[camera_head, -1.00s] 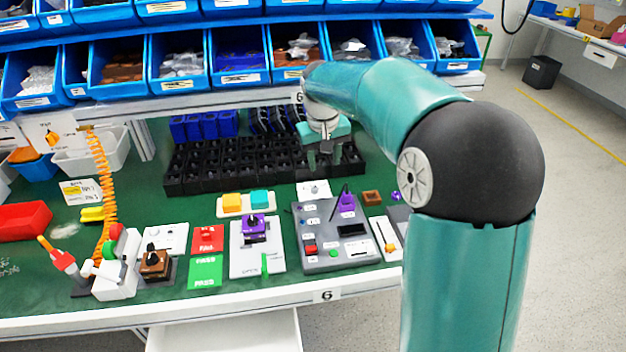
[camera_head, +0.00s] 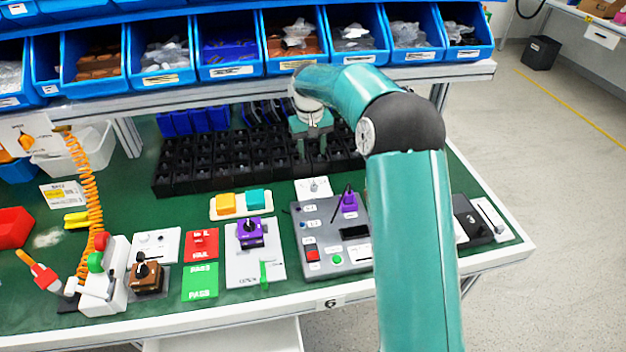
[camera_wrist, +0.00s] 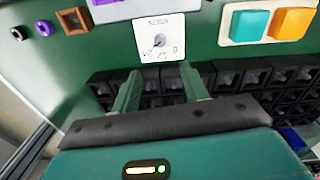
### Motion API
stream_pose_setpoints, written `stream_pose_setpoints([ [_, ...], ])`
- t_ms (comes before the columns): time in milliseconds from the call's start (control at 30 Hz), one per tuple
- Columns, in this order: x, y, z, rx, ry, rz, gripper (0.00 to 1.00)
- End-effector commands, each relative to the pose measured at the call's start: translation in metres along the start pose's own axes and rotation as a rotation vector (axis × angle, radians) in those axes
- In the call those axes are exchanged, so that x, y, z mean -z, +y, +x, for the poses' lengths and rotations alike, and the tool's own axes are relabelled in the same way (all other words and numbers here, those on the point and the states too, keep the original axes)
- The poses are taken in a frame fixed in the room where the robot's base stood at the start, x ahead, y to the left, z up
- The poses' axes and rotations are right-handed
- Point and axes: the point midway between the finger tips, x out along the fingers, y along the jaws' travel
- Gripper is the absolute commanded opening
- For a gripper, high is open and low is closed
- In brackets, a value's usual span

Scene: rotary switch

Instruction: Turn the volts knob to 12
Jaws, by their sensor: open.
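The volts knob is a small grey knob on a white plate marked VOLTS (camera_wrist: 160,38), which shows upside down in the wrist view with 0, 12 and 24 along its lower side. Its pointer is too small to read. In the head view the white plate (camera_head: 313,188) lies on the green bench top behind the grey control panel. My gripper (camera_head: 311,150) is open and empty, over the front of the black bins, just behind the plate. In the wrist view my gripper (camera_wrist: 160,78) has its two fingers apart, with the plate beyond them, not touched.
Black bins (camera_head: 215,165) fill the back of the bench. The grey control panel (camera_head: 335,240) with a purple switch stands in front of the plate. Yellow and teal blocks (camera_head: 240,203) sit to its left. Blue parts boxes (camera_head: 232,45) hang above.

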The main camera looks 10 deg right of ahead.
Motion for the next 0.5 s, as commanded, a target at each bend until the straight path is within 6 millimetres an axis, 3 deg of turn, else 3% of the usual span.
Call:
stream_pose_setpoints([
  [167, -0.003, 0.000, 0.019, 0.000, -0.006, 0.000, 0.45],
  [500, -0.004, 0.000, 0.085, 0.001, -0.008, -0.001, 0.45],
])
